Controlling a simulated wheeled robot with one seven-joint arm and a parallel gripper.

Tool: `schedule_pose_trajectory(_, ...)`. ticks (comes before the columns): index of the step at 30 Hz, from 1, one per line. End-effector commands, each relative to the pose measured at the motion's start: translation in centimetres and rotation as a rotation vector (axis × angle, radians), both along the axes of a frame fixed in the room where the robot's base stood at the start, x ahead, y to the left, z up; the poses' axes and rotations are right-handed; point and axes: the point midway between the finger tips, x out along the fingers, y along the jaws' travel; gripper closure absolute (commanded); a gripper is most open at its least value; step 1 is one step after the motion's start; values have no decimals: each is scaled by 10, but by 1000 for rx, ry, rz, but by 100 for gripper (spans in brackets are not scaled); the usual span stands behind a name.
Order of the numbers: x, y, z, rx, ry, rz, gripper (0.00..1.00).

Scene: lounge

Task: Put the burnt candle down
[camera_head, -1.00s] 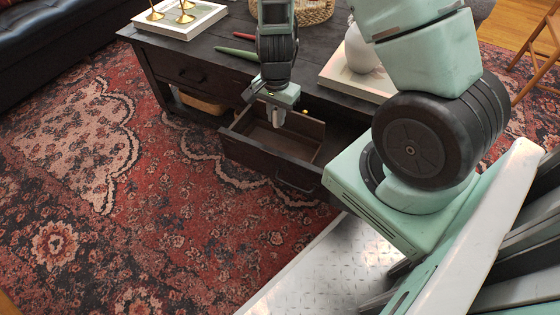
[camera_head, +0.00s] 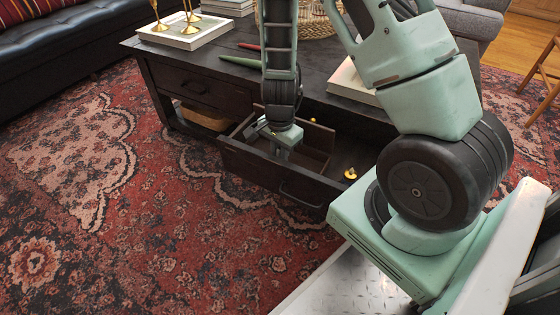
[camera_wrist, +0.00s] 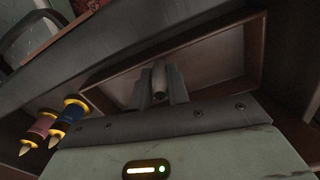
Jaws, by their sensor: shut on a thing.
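My gripper (camera_head: 282,150) points down over the open drawer (camera_head: 262,168) of the dark wooden coffee table. In the wrist view, my gripper (camera_wrist: 159,92) is shut on a small greyish cylinder, the burnt candle (camera_wrist: 159,77), held between its two fingers. Behind it shows the drawer's brown interior (camera_wrist: 215,58). In the head view the candle cannot be made out, and my wrist covers part of the drawer. I cannot tell whether the candle touches the drawer floor.
Two small items with yellow rings, one red (camera_wrist: 42,127) and one blue (camera_wrist: 72,112), show left in the wrist view. A small yellow thing (camera_head: 350,174) shows right of my gripper.

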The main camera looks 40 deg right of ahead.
Motion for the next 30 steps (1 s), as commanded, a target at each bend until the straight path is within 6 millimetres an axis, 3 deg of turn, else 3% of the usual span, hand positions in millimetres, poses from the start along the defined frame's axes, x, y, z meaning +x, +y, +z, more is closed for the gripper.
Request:
schedule_pose_trajectory(2,0,0,-14,0,1,-1,100)
schedule_pose_trajectory(13,0,0,-16,-1,0,1,100)
schedule_pose_trajectory(14,0,0,-16,-1,0,1,80)
schedule_pose_trajectory(16,0,0,-15,-1,0,1,61)
schedule_pose_trajectory(25,0,0,-13,-1,0,1,61)
schedule_pose_trajectory(30,1,0,6,-1,-2,2,61)
